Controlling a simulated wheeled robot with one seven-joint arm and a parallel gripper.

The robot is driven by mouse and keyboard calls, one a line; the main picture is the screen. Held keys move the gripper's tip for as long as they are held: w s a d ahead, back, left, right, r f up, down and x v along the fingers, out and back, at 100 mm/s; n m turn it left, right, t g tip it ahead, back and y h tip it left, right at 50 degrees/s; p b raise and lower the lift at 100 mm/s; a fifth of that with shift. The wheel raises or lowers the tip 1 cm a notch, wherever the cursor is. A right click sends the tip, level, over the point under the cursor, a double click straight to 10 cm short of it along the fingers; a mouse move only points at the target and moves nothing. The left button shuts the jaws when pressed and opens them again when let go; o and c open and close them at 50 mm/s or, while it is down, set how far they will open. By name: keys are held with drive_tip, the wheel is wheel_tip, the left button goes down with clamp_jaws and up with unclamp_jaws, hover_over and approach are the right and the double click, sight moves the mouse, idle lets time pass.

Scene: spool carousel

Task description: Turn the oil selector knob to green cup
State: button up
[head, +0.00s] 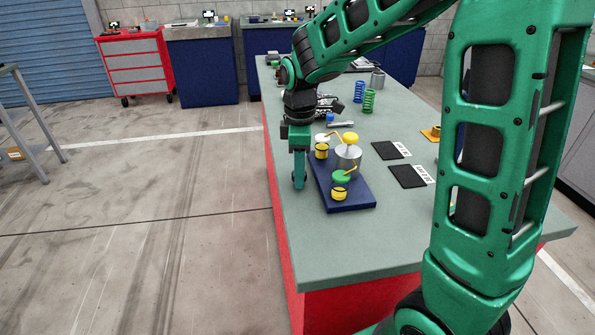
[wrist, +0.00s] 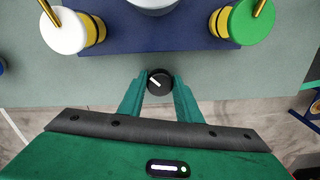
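The black selector knob (wrist: 159,81) shows in the wrist view at the edge of the grey bench top, its white pointer mark aimed up and left, toward the white-topped cup. My gripper (wrist: 159,84) points down with one finger on each side of the knob, and both fingers appear to touch it. The green-topped cup (wrist: 253,20) is at the upper right there, and the white-topped cup (wrist: 65,31) is at the upper left. In the head view my gripper (head: 299,182) is at the bench's left edge and hides the knob; the green cup (head: 342,175) stands nearer than the white cup (head: 323,138).
The cups and a metal can (head: 347,157) with a yellow top stand on a dark blue base (head: 352,202) beside my gripper. Two black mats (head: 407,176), green and blue springs (head: 369,101) and tools lie farther across the bench. The bench's near end is clear.

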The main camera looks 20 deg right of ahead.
drive_tip(key=shift+c, duration=0.6)
drive_tip(key=shift+m, duration=0.3)
drive_tip(key=m, duration=0.3)
drive_tip(key=shift+w+m, duration=0.1)
drive_tip(key=shift+m, duration=0.2)
drive_tip(key=m, duration=0.4)
drive_tip(key=shift+r+m, duration=0.1)
drive_tip(key=shift+m, duration=0.2)
drive_tip(key=m, duration=0.9)
drive_tip(key=o, duration=1)
